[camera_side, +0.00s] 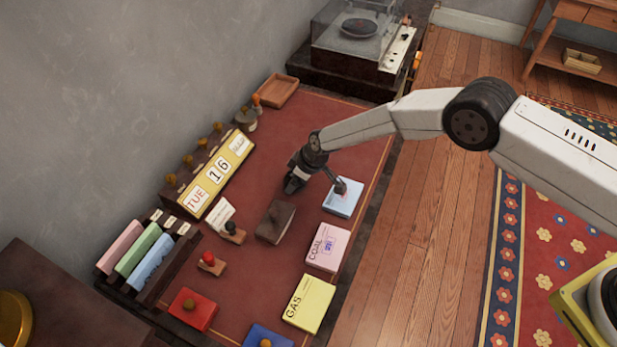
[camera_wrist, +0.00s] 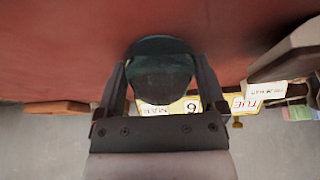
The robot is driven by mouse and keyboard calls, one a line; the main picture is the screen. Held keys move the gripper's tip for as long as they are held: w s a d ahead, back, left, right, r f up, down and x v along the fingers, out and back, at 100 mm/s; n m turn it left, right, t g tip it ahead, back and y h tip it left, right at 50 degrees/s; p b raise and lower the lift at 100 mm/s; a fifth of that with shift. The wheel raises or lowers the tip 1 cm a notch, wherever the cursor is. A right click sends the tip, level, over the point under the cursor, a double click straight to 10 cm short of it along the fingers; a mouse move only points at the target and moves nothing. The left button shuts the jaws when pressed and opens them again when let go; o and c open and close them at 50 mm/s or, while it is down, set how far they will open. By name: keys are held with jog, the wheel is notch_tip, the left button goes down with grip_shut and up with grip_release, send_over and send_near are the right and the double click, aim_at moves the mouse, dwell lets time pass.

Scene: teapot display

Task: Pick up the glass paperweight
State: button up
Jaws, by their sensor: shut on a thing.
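The glass paperweight (camera_wrist: 161,70) is a dark teal, rounded piece of glass in the wrist view. It sits between the two fingers of my gripper (camera_wrist: 161,85), which are shut on it. In the side view my gripper (camera_side: 295,182) is low over the red desk top (camera_side: 310,125), left of a light blue paper stack. The paperweight cannot be made out clearly there, as the dark gripper covers it. I cannot tell whether it touches the desk.
A light blue paper stack (camera_side: 342,198) lies close right of my gripper, and a brown book (camera_side: 276,222) lies in front. A calendar (camera_side: 217,175) reading TUE 16 stands along the wall side. A wooden tray (camera_side: 276,90) and a record player (camera_side: 360,35) are farther back.

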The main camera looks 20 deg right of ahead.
jog(key=shift+r, duration=0.25)
jog(key=shift+r, duration=1.35)
jog(key=shift+s+d+r, duration=0.15)
jog(key=shift+s+r, duration=0.2)
jog(key=shift+r, duration=0.2)
jog(key=s+d+r, duration=0.5)
jog(key=s+r, duration=0.3)
jog(key=s, duration=0.4)
jog(key=shift+r, duration=0.4)
jog(key=shift+s+d, duration=0.15)
jog(key=shift+d, duration=0.05)
jog(key=s+d+r, duration=0.2)
jog(key=s+d, duration=0.6)
jog(key=shift+s+d+n, duration=0.25)
jog(key=shift+s+n, duration=0.05)
jog(key=shift+s, duration=0.1)
